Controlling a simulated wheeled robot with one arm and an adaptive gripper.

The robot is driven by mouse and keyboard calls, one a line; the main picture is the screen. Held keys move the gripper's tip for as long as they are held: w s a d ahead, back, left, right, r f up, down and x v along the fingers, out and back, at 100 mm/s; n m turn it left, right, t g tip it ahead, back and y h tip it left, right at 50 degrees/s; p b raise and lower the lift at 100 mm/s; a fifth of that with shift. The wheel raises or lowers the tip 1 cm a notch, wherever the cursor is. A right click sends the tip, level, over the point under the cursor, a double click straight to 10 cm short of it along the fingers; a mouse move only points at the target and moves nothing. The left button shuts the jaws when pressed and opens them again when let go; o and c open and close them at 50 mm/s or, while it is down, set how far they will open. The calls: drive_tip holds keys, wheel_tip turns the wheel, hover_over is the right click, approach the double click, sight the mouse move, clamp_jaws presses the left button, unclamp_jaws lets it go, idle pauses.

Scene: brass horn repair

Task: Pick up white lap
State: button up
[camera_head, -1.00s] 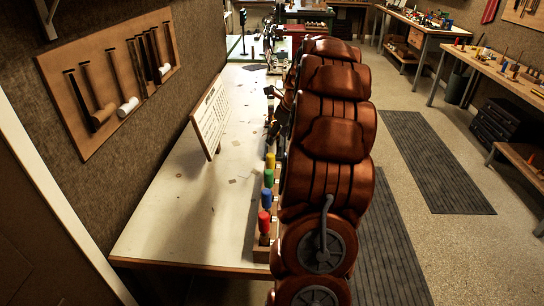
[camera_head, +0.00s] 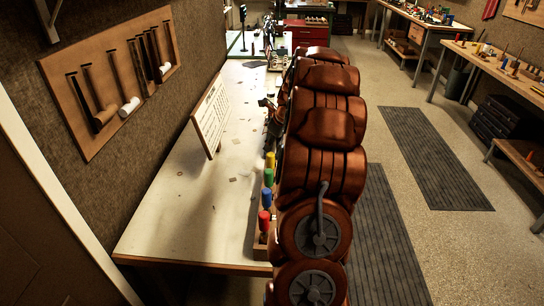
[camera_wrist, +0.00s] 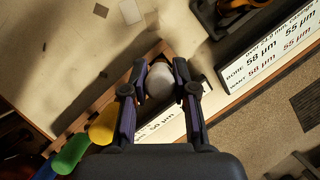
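The white lap (camera_wrist: 160,80) shows in the wrist view as a pale round top between the two dark fingers of my gripper (camera_wrist: 160,84). The fingers stand open on either side of it, and a narrow gap seems to show; contact cannot be made out. In the head view my gripper (camera_head: 270,118) is partly hidden by my own arm, over the right edge of the bench.
Yellow (camera_wrist: 103,125), green (camera_wrist: 71,153), blue (camera_head: 266,197) and red (camera_head: 264,220) laps stand in a row in a wooden rack. A label board (camera_wrist: 262,60) lies close right of my gripper. A white chart panel (camera_head: 211,116) stands on the bench (camera_head: 165,230).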

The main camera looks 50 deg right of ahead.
clamp_jaws()
idle(0.4)
